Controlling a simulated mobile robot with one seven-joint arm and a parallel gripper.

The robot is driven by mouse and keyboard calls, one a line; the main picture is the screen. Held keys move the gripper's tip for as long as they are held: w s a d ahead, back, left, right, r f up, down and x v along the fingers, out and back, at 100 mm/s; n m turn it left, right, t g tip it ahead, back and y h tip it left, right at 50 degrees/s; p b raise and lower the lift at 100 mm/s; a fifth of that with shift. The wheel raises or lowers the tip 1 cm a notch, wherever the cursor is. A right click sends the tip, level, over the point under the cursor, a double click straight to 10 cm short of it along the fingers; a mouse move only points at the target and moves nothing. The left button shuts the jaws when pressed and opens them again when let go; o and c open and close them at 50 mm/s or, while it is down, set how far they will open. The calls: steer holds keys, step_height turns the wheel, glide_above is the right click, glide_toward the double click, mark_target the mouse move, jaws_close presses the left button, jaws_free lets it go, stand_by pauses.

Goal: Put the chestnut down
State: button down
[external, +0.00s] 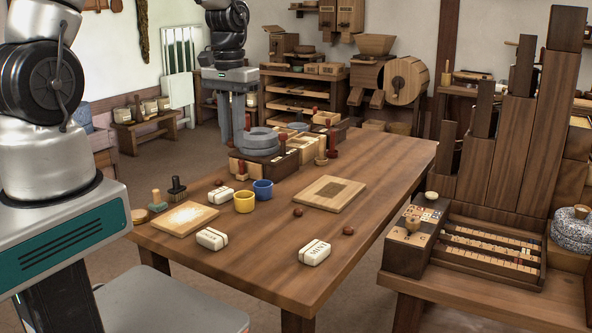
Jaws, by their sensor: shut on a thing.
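My gripper is outside the external view; only lower parts of an arm show at the left edge, so what the gripper holds is hidden. Several small brown round things that look like chestnuts lie on the wooden table (262,268). One chestnut (297,212) is near the front left corner of a square wooden board (330,193). Another chestnut (348,230) lies to the right, near the table's right edge. A further small brown one (218,183) lies at the left, behind a white packet (221,196).
A yellow cup (244,202) and a blue cup (262,189) stand mid-table. White packets (212,238) (315,252) lie near the front. A pale board (184,218) is at left. Grey quern stones (258,142) and boxes crowd the back. The front middle is clear.

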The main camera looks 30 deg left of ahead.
mark_target(271, 244)
steer(key=w+d+f+m+b, duration=0.1)
steer(key=d+f+b, duration=0.3)
steer(key=f+b, duration=0.3)
steer(key=w+d+f+m+b, duration=0.1)
steer(key=d+f+m+b, duration=0.1)
steer(key=d+f+b, duration=0.2)
steer(key=shift+w+f+b, duration=0.3)
steer(key=shift+f+b, duration=1.25)
steer(key=shift+b, duration=1.05)
step_height(271, 244, down, 10)
steer(key=shift+r+b, duration=0.2)
steer(key=shift+b, duration=0.85)
steer(key=shift+f, duration=0.15)
steer(key=shift+f, duration=0.15)
steer(key=c, duration=1.6)
jaws_free()
